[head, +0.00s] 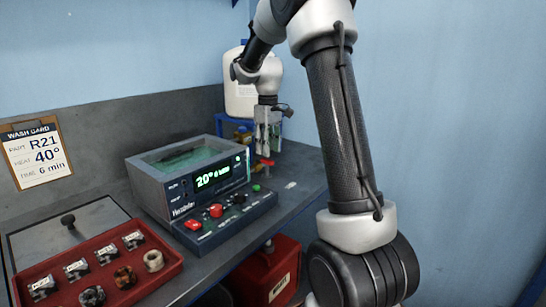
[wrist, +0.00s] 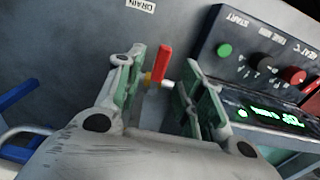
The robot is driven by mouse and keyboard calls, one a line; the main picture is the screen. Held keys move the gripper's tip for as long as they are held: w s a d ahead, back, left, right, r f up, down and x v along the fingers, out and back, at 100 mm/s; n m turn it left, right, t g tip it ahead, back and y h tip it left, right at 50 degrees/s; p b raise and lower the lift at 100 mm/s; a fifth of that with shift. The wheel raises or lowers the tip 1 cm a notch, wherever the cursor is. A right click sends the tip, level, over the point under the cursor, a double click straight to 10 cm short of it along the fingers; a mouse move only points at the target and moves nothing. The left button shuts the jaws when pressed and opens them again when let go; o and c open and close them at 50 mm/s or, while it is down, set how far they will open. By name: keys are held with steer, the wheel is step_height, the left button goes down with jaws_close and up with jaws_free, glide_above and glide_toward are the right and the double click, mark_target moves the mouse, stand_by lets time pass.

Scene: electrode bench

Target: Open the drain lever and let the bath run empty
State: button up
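The bath (head: 150,190) is a grey box on the bench with greenish liquid (head: 188,158) in it. Its front display (head: 220,177) glows green and reads 20°. The red drain lever (head: 265,162) is at the right of the bath, under my gripper (head: 267,146). In the wrist view the lever (wrist: 163,62) stands up from a small metal valve, beside the DRAIN label (wrist: 141,5). My gripper (wrist: 165,66) is open, with a finger on either side of the lever and gaps between. I cannot tell whether liquid is flowing.
A control panel (head: 225,217) with red knobs and a green button lies in front of the bath. A red tray (head: 60,270) of small parts is at the left front. A white canister (head: 238,95) stands behind my gripper. A red container (head: 272,270) is below the bench.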

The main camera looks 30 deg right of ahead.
mark_target(268, 160)
steer(key=shift+f, duration=1.95)
steer(key=shift+a, duration=0.1)
steer(key=shift+c, duration=0.3)
jaws_close()
